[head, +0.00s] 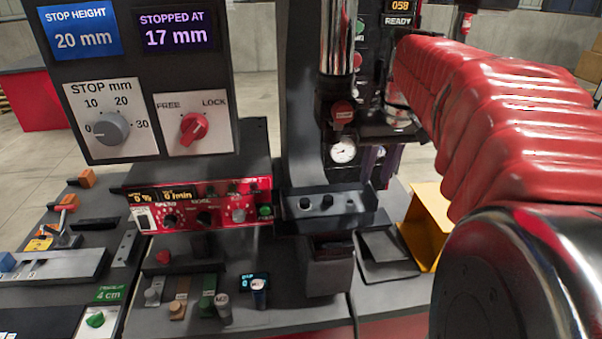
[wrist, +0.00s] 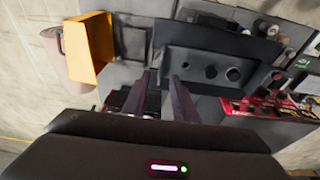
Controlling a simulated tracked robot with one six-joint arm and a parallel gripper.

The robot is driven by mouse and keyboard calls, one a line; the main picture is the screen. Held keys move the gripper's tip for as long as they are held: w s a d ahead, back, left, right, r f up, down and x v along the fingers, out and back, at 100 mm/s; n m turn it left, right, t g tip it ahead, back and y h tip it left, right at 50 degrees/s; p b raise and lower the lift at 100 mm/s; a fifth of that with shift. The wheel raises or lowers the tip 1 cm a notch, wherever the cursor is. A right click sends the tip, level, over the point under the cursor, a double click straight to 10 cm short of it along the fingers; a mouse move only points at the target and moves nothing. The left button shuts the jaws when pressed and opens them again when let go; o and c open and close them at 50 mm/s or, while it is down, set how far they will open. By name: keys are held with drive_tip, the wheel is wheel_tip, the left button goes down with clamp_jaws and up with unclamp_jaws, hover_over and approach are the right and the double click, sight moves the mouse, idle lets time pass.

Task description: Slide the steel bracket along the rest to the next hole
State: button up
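The steel bracket appears to be the grey bar with round holes (wrist: 222,65) in the wrist view. In the head view it lies across the machine below the dark column (head: 341,207). My gripper (wrist: 162,76) shows in the wrist view with its two dark fingers apart and a gap between them. The fingertips are near the bracket's left end, and the right finger overlaps it in the picture. I cannot tell whether they touch it.
A red control unit (head: 200,207) stands left of the bracket. A yellow-orange stand (wrist: 86,45) and a dark tray (head: 386,254) are nearby.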

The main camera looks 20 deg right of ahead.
drive_tip(key=shift+w+v, duration=0.15)
drive_tip(key=shift+v, duration=0.6)
drive_tip(key=shift+w+v, duration=0.2)
drive_tip(key=shift+v, duration=0.55)
drive_tip(key=shift+d+r, duration=0.1)
drive_tip(key=shift+s, duration=0.1)
